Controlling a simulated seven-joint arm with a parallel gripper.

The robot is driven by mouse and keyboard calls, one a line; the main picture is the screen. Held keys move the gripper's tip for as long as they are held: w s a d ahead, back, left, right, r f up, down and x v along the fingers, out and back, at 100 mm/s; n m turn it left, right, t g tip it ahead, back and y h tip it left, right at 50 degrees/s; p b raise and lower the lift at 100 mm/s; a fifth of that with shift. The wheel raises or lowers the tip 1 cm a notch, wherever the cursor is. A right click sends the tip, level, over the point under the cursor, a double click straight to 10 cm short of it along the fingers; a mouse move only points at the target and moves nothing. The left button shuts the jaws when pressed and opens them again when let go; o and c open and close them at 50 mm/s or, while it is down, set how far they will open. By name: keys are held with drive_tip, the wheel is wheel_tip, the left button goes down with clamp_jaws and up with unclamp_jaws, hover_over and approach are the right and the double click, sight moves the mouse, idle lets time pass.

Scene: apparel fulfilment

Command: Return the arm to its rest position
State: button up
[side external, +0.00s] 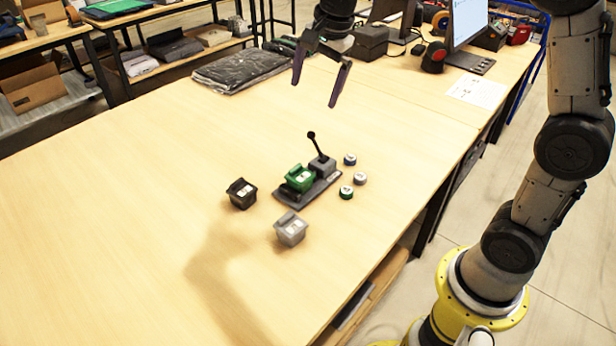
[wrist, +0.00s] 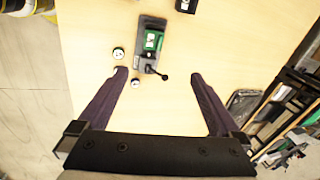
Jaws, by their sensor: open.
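My gripper (side external: 314,94) is open and empty, with its two purple fingers well above the table. In the wrist view my gripper (wrist: 158,73) shows both fingers spread apart, with nothing between them but the table and fixture below. A dark fixture (side external: 322,186) with an upright black lever stands on the table and holds a green block (side external: 299,178). The green block also shows in the wrist view (wrist: 152,40). A black block (side external: 242,193) sits left of the fixture and a grey block (side external: 290,229) sits in front of it. Both are apart from my gripper.
Three small round caps (side external: 360,178) lie right of the fixture on the wooden table (side external: 130,220). A dark bagged garment (side external: 240,70) lies at the back. A monitor (side external: 467,30) and a scanner (side external: 433,56) stand at the back right. The table's left and front are clear.

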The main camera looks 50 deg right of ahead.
drive_tip(key=s+a+r+n+t, duration=0.1)
drive_tip(key=s+r+n, duration=0.2)
drive_tip(key=s, duration=0.5)
drive_tip(key=s+a+r+n+t, duration=0.1)
drive_tip(key=s+r+n, duration=0.15)
drive_tip(key=s, duration=0.45)
drive_tip(key=s+f+n, duration=0.8)
drive_tip(key=s+n, duration=0.3)
drive_tip(key=shift+s+f, duration=0.15)
drive_tip(key=shift+s, duration=0.25)
